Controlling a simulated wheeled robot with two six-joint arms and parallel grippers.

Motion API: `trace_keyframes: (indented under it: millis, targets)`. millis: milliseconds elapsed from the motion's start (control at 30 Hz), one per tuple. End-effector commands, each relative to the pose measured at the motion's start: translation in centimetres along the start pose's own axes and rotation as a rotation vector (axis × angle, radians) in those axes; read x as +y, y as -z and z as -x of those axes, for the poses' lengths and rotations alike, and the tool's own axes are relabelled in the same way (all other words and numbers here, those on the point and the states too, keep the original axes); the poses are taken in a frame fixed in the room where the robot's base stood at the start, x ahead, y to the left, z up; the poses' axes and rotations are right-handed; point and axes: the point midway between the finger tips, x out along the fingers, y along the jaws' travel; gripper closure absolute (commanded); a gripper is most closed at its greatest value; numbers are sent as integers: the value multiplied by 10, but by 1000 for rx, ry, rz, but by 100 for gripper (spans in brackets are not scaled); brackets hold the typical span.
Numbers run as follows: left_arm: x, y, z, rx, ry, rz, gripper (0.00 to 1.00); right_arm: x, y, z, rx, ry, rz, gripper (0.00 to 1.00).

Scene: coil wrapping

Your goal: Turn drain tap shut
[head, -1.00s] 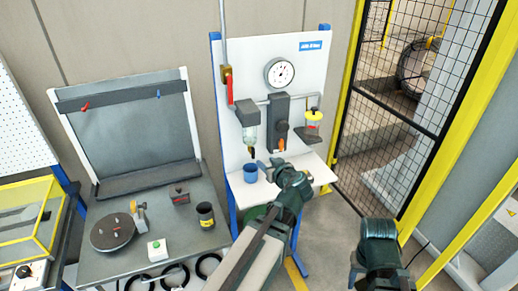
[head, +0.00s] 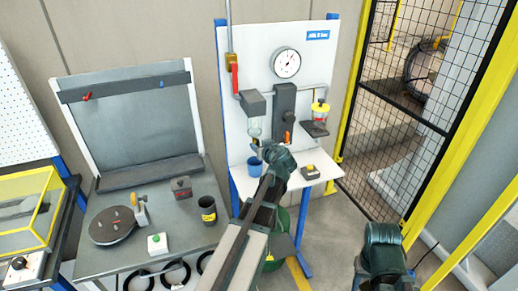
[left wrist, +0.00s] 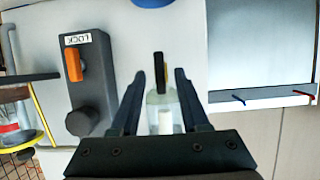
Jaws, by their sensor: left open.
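The drain tap has a black lever (left wrist: 158,68) and a small brass-coloured part beside it. It is at the end of a clear bowl (left wrist: 161,108), which also shows on the white panel in the head view (head: 254,129). My left gripper (left wrist: 160,74) is open, with one finger on each side of the tap and bowl. I cannot tell whether a finger touches the lever. In the head view my left gripper (head: 262,147) is just below the bowl and hides the tap. Only a dark green link of my right arm shows; its gripper is out of view.
A blue cup (head: 255,166) stands on the white shelf (head: 322,161) below the bowl. Beside the bowl is a dark block with an orange knob labelled LOCK (left wrist: 73,65). A gauge (head: 286,63) and a red-handled valve (head: 234,78) are above.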

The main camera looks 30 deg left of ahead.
Motion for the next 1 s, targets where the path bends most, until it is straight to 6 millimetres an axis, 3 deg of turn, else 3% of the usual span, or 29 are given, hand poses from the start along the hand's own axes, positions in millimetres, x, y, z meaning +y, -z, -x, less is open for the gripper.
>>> trace_keyframes:
  millis: [367,600,1000]
  targets:
    - [0,0,-4,0,0,0,55,0,0,-1,0,0,0,50]
    - [0,0,-4,0,1,0,98,0,0,-1,0,0,0,50]
    - [0,0,-4,0,4,-9,100,0,0,-2,0,0,0,50]
